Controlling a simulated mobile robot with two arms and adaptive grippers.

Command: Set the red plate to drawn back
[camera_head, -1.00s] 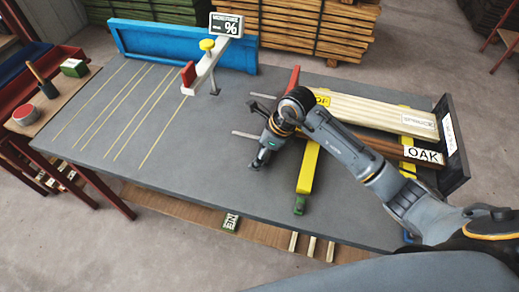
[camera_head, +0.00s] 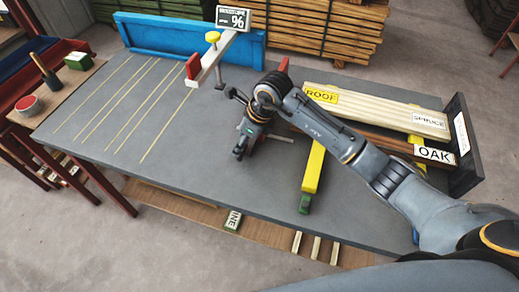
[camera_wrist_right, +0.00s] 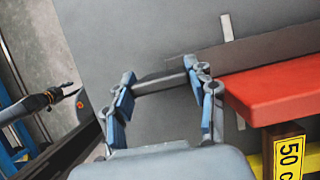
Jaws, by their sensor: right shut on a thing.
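The red plate (camera_head: 283,65) stands at the left ends of the boards in the head view, mostly hidden by my right arm. It is a thick red slab (camera_wrist_right: 280,90) at the right of the wrist view. My right gripper (camera_head: 239,155) is left of the plate, low over the grey table. In the wrist view its fingers (camera_wrist_right: 160,80) are closed on a slim grey bar (camera_wrist_right: 163,84). How the bar joins the plate is not clear. A dark arm end at the left of the wrist view looks like my left gripper (camera_wrist_right: 68,92); its fingers are too small to judge.
Boards labelled spruce (camera_head: 390,108) and oak (camera_head: 436,154) lie right of the plate against a dark end stop (camera_head: 465,150). A yellow bar (camera_head: 313,168) crosses under them. A moisture gauge (camera_head: 235,18) stands behind. The left of the table (camera_head: 110,140) is clear.

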